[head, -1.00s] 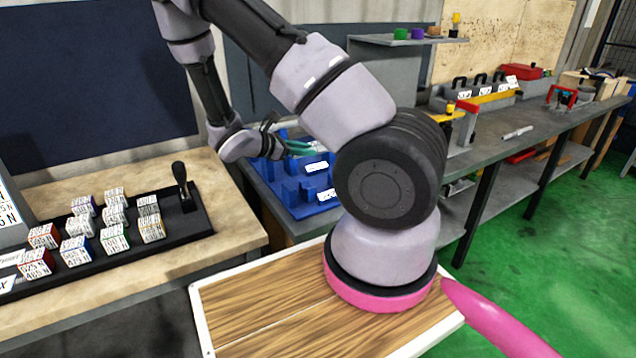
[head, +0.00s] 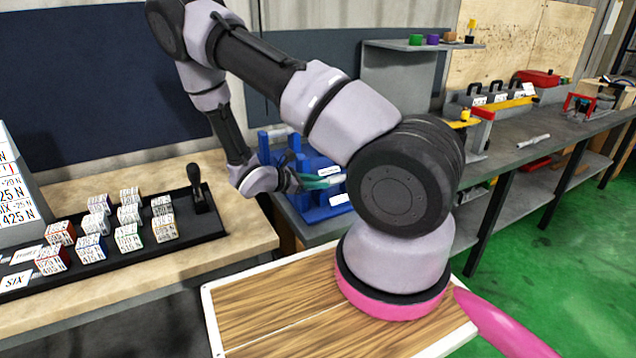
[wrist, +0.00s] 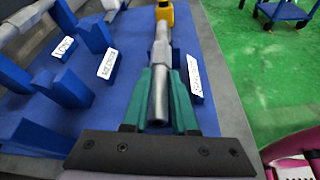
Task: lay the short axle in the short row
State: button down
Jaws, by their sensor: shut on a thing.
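My gripper (wrist: 160,100) has green fingers and is shut on a grey stepped axle (wrist: 161,60), which points away from me. The blue rack (wrist: 130,32) lies under it, with white labels that seem to read LONG (wrist: 65,47), MEDIUM (wrist: 107,63) and SHORT (wrist: 193,75). The axle is just left of the SHORT label. I cannot tell whether it touches the rack. In the head view my gripper (head: 318,182) is at the near right part of the rack (head: 264,146); the axle is hardly visible there.
A yellow part (wrist: 164,13) stands beyond the axle's far end. Blue uprights (wrist: 68,88) rise at the left of the rack. A black tray (head: 201,228) with several printed cubes is on the wooden bench at left. A grey bench (head: 500,160) runs right.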

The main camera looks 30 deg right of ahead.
jog(key=shift+f, duration=0.15)
jog(key=shift+f, duration=0.35)
jog(key=c, duration=0.7)
grip_release()
jog(key=shift+s+a+f, duration=0.1)
jog(key=shift+s+f, duration=0.05)
jog(key=shift+f, duration=0.05)
jog(key=shift+r, duration=0.45)
jog(key=v, duration=0.7)
jog(key=shift+r, duration=0.3)
jog(key=shift+a, duration=0.1)
